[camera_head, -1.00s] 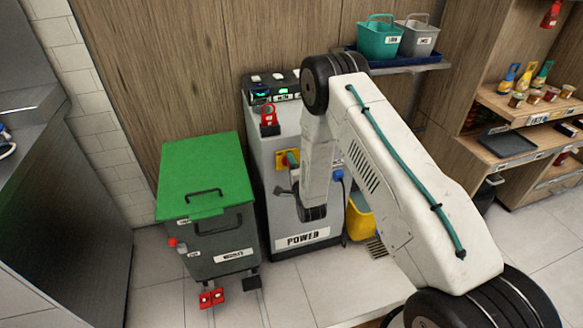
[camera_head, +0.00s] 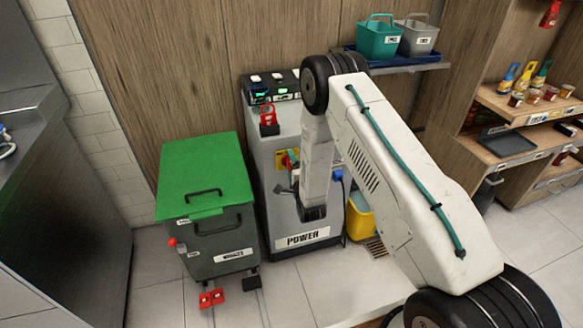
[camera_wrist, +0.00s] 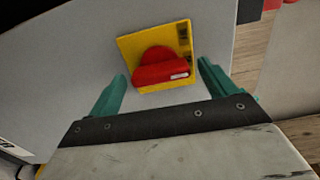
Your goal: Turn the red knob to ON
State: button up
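The red knob (camera_wrist: 160,70) sits on a yellow plate (camera_wrist: 127,47) on the front of the grey POWER cabinet (camera_head: 285,222). In the wrist view its grip bar lies nearly level, with a pale mark at the right end. My gripper (camera_wrist: 162,69) is open, with one teal finger left of the knob and one right. Gaps show between the fingers and the knob, and I see no contact. In the head view my arm hides part of the knob and plate. Dark lettering on the plate is too small to read.
A red lock-like part (camera_head: 268,117) and a lit panel (camera_head: 270,88) are on the cabinet top. A yellow bin (camera_head: 360,218) stands to the right.

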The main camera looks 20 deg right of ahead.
jog(key=s, duration=0.7)
jog(key=shift+s, duration=0.4)
